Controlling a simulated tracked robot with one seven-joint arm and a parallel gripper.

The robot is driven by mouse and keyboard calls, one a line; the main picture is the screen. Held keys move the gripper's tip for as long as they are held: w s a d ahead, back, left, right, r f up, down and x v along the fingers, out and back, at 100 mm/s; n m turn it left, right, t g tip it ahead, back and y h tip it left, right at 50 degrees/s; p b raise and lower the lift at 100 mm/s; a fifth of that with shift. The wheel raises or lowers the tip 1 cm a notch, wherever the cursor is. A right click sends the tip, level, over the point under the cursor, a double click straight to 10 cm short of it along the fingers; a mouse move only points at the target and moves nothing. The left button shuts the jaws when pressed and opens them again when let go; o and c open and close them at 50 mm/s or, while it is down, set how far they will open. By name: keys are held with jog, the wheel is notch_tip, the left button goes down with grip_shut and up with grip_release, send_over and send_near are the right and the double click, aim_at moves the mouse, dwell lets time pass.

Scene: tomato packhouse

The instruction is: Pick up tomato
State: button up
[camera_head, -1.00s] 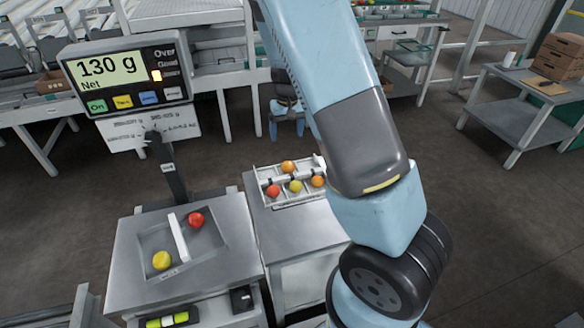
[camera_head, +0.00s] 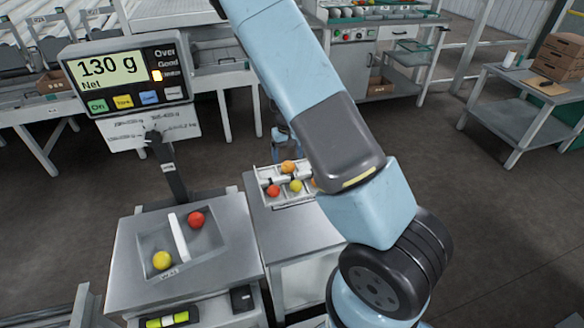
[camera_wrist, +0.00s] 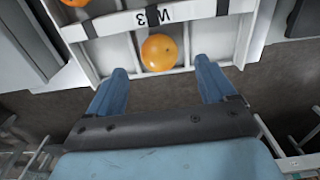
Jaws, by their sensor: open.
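In the wrist view an orange tomato (camera_wrist: 159,52) sits in a compartment of a white divided tray (camera_wrist: 88,70). My gripper (camera_wrist: 160,68) is open, its blue fingers either side of the tomato in the picture; contact cannot be told. The head view shows the tray (camera_head: 262,172) with an orange tomato (camera_head: 288,167), a yellow one (camera_head: 296,186), a red one (camera_head: 273,190) and another orange one (camera_head: 314,182) partly behind my arm. My gripper (camera_head: 285,143) shows small just behind the tray. A red tomato (camera_head: 196,219) and a yellow tomato (camera_head: 162,260) lie in the scale pan (camera_head: 205,250).
The scale display (camera_head: 125,75) reads 130 g and stands on a post at the left. The tray rests on a grey stand (camera_head: 300,235) beside the scale. A side table (camera_head: 520,105) stands at the right. The floor between is clear.

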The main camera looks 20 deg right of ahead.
aim_at(288, 163)
jog(key=shift+f, duration=2.4)
jog(key=shift+c, duration=0.5)
jog(key=shift+s, duration=0.1)
jog(key=c, duration=0.7)
